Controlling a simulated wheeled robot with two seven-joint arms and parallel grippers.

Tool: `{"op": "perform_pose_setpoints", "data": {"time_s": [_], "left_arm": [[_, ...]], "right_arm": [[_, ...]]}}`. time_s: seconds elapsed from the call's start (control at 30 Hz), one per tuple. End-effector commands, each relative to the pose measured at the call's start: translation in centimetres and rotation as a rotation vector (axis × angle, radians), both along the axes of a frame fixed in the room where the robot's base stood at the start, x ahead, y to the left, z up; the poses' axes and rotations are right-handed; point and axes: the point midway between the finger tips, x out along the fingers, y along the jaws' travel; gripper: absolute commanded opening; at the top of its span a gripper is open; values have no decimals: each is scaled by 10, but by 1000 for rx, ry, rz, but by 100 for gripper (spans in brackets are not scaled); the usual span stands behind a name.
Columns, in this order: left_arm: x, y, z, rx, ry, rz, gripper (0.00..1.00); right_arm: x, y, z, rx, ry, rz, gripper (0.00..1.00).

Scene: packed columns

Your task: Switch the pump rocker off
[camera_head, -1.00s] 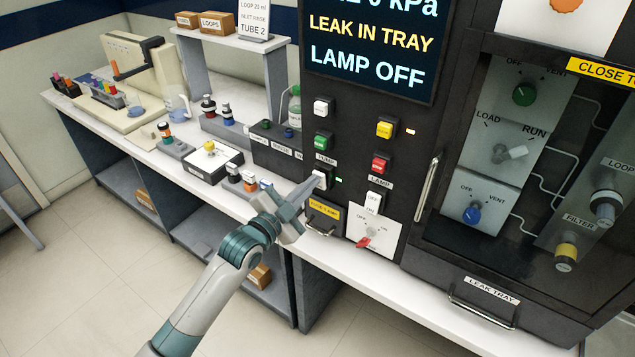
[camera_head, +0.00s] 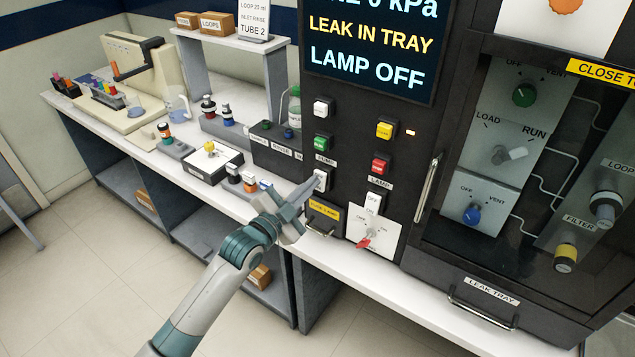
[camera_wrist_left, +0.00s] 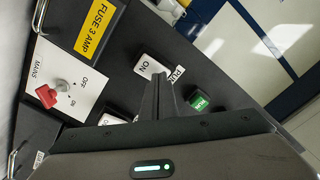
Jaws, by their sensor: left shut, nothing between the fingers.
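The pump rocker (camera_head: 321,177) is a small white rocker on the dark panel below the PUMP label. In the left wrist view the white rocker (camera_wrist_left: 147,66) shows the word ON near the fingertips. My left gripper (camera_head: 312,184) is shut and empty, its tip at the rocker's lower left. In the left wrist view the closed fingers (camera_wrist_left: 158,82) overlap the rocker's edge; I cannot tell whether they touch it. No green light shows beside the rocker. My right gripper is not in view.
A green button (camera_head: 323,141) sits above the rocker, and the lamp rocker (camera_head: 374,203) is to its right. A yellow fuse plate (camera_head: 324,209) with a handle is just below. The mains knob (camera_head: 364,242) is at lower right. Small bottles stand on the bench to the left.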

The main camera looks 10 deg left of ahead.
Motion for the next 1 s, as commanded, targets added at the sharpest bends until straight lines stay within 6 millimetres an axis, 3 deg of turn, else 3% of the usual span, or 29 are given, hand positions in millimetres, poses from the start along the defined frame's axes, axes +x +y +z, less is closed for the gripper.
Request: {"op": "perform_pose_setpoints", "data": {"time_s": [1.0], "left_arm": [[-59,22,1,1,0,0,0]], "right_arm": [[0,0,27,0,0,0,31]]}}
